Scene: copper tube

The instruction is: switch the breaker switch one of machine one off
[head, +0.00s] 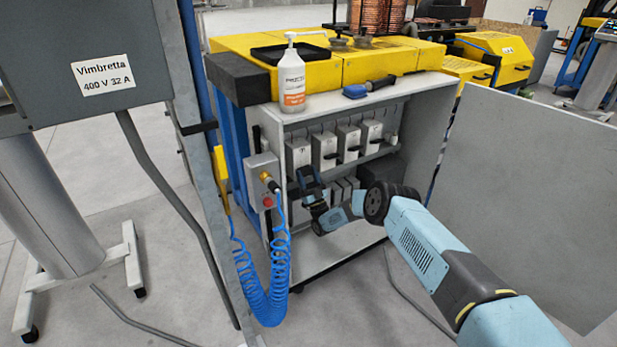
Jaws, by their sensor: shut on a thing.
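The machine's cabinet (420,98) stands open, with a row of grey breaker boxes inside. The leftmost breaker box (298,150) shows above my gripper, and another breaker box (324,151) stands just right of it. My gripper (307,178) reaches into the cabinet from the right, at the lower front of the leftmost box. It is shut on what appears to be that box's switch. The gripper hides the switch, so its lever position cannot be seen.
A control box with a red button (267,201) and a coiled blue hose (268,290) hang close left of my gripper. The open door (535,190) stands right.

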